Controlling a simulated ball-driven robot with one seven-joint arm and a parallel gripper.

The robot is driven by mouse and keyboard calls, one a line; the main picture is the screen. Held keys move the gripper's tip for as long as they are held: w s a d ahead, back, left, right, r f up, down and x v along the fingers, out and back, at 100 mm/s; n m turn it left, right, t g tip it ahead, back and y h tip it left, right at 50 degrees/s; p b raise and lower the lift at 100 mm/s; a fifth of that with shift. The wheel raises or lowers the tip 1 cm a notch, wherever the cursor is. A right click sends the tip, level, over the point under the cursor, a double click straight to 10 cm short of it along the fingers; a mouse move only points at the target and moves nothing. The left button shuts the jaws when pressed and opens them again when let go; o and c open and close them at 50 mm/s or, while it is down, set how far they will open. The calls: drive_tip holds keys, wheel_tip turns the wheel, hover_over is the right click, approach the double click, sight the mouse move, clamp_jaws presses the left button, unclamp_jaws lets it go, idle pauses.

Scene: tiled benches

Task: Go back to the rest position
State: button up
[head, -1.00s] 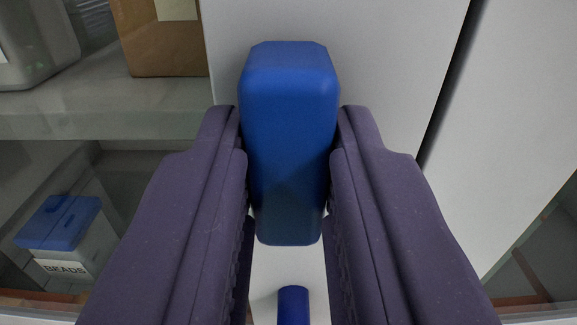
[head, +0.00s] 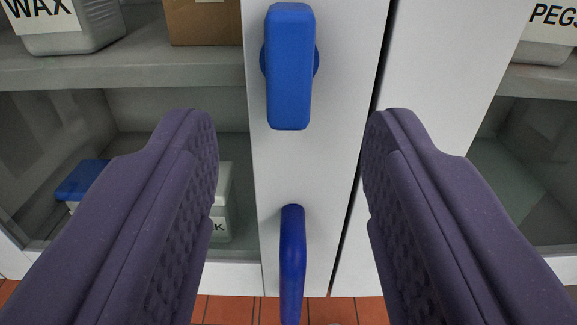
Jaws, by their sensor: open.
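My gripper (head: 291,125) is open in the head view, its two dark purple fingers spread wide with nothing between them touching. A blue upright handle (head: 289,75) sits on the white cabinet door (head: 340,120), just beyond and between the fingertips, clear of both. A darker blue curved handle (head: 292,260) shows lower on the same white panel, in the gap between the fingers and apart from them.
Glass panes on both sides show shelves. A tub marked WAX (head: 70,28) and a brown box (head: 204,22) stand upper left, a blue-lidded tub (head: 80,180) lower left, and a PEGS tub (head: 548,30) upper right. The reddish tiled floor (head: 228,309) shows below.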

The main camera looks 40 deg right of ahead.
drive_tip(key=shift+s+a, duration=0.25)
drive_tip(key=shift+s, duration=0.05)
drive_tip(key=a+f+n+t+y+b, duration=0.4)
drive_tip(key=a+f+y+b, duration=0.6)
drive_tip(key=b, duration=1.5)
drive_tip(key=s+a+f+n+g+b, duration=0.2)
drive_tip(key=s+f+b, duration=0.4)
drive_tip(key=b, duration=1)
drive_tip(key=s+g, duration=0.1)
drive_tip(key=s, duration=0.2)
drive_tip(key=shift+a+n+g+b, duration=0.3)
drive_tip(key=shift+a+b, duration=0.1)
drive_tip(key=shift+w+f, duration=0.1)
drive_tip(key=shift+f, duration=0.05)
